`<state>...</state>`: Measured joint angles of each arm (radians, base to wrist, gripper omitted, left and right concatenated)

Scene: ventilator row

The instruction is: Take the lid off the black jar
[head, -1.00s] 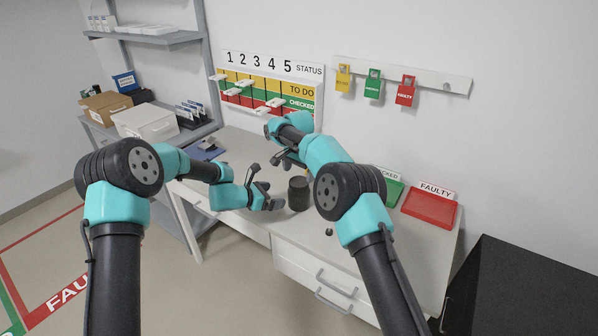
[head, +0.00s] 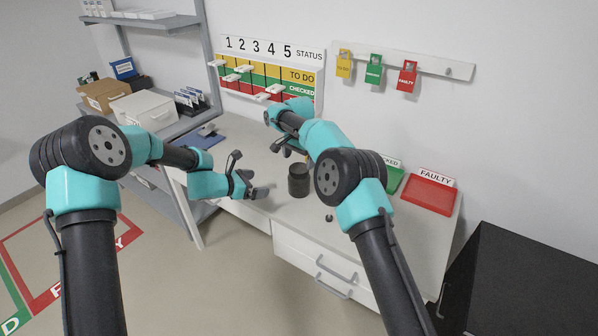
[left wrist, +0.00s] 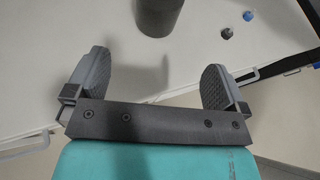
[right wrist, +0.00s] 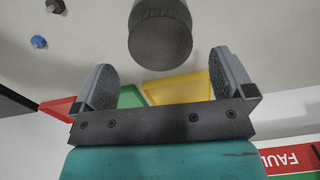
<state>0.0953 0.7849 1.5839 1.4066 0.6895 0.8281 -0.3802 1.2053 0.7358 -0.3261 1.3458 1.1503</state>
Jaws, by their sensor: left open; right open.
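The black jar (head: 298,182) stands upright on the white worktop, between and ahead of my two grippers. A dark top closes it in the head view, but I cannot make out the lid's edge clearly. The jar also shows at the top of the left wrist view (left wrist: 158,14) and the right wrist view (right wrist: 160,36). My left gripper (head: 250,175) is open and empty, left of the jar and apart from it. My right gripper (head: 288,147) is open and empty, above and behind the jar, with the jar beyond its fingertips in the right wrist view.
A small dark knob (head: 328,217) lies right of the jar, and a blue one (left wrist: 227,33) shows in the left wrist view. A red FAULTY tray (head: 430,194) and a green tray (head: 393,180) stand at the right. A blue item (head: 200,137) lies at the left.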

